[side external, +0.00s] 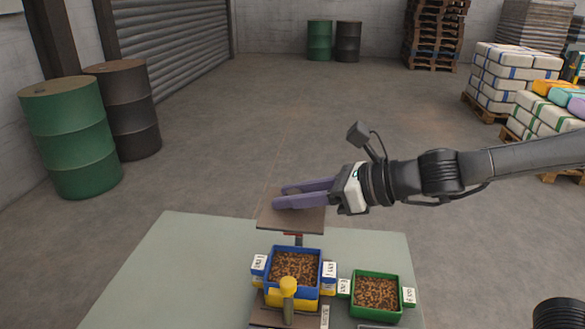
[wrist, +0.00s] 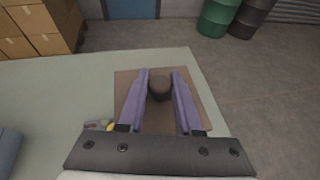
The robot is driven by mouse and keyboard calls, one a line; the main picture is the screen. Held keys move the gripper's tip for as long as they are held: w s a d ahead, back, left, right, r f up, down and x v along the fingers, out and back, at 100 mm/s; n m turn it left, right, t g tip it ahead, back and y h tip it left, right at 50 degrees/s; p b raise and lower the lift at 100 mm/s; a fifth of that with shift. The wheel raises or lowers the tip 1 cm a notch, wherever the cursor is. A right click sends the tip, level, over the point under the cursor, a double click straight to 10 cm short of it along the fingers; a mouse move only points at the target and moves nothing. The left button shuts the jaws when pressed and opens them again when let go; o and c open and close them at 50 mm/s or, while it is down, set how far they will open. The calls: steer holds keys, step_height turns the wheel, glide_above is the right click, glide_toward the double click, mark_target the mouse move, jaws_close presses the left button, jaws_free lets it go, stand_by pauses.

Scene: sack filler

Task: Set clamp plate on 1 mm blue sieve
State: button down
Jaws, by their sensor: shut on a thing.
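The clamp plate (side external: 292,218) is a flat brown square with a dark round knob, held roughly level above and behind the blue sieve. My gripper (side external: 280,196), with purple fingers, is shut on the knob (wrist: 160,90). In the wrist view the plate (wrist: 125,88) spreads out beneath both fingers (wrist: 160,74). The blue sieve (side external: 322,256) is filled with brown granules and stands on a yellow one (side external: 312,302). A white label on it appears to carry the number 1. The sieve is not visible in the wrist view, apart from a small yellow patch beside the left finger.
A green sieve (side external: 355,308) with similar granules stands to the right on the pale table (side external: 170,270). A yellow-topped upright handle (side external: 288,287) stands in front of the blue sieve. The table's left side is clear.

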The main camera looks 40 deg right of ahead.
steer(key=shift+f, duration=5.65)
steer(key=shift+f, duration=0.7)
steer(key=c, duration=0.5)
jaws_free()
steer(key=shift+f, duration=0.1)
steer(key=o, duration=0.4)
